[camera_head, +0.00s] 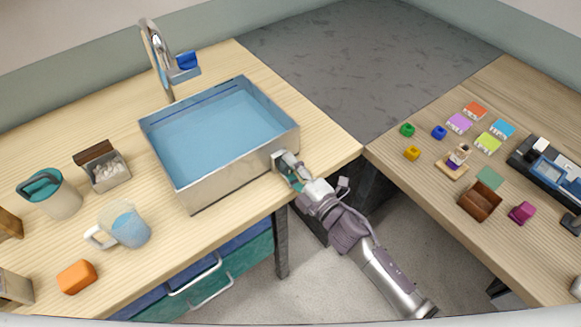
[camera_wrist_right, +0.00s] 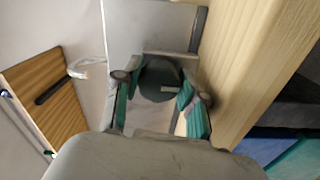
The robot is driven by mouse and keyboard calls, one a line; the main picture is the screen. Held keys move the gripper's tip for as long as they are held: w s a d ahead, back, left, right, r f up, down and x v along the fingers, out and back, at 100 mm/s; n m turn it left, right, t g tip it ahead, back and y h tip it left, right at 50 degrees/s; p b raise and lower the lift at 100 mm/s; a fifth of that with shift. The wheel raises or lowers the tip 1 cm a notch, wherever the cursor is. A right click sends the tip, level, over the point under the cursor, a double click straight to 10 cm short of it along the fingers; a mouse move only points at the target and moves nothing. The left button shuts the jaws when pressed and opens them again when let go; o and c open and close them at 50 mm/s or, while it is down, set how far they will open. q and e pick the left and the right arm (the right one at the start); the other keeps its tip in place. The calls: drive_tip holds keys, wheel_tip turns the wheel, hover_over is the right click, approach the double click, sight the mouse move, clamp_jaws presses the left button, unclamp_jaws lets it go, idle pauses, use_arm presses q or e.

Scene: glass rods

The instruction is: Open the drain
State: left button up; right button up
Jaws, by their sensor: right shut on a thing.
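A metal sink basin (camera_head: 232,172) stands on the wooden counter and holds blue water (camera_head: 218,128). A small metal drain fitting (camera_head: 277,160) sits on the outside of its wall near the right front corner. In the right wrist view a dark round drain knob (camera_wrist_right: 160,78) shows in front of a pale metal surface. My right gripper (camera_head: 290,172) is at this fitting, and its teal fingers (camera_wrist_right: 160,100) are shut on the knob, one on each side. The fingers partly hide the knob. My left gripper is not in view.
A faucet (camera_head: 160,62) with a blue part stands behind the basin. A pitcher (camera_head: 125,226), an orange block (camera_head: 77,277) and a canister (camera_head: 58,201) stand on the left. A second table (camera_head: 430,195) on the right bears small coloured items. A floor gap lies between the tables.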

drive_tip(key=o, duration=1.2)
drive_tip(key=shift+c, duration=0.2)
drive_tip(key=shift+s+f, duration=0.1)
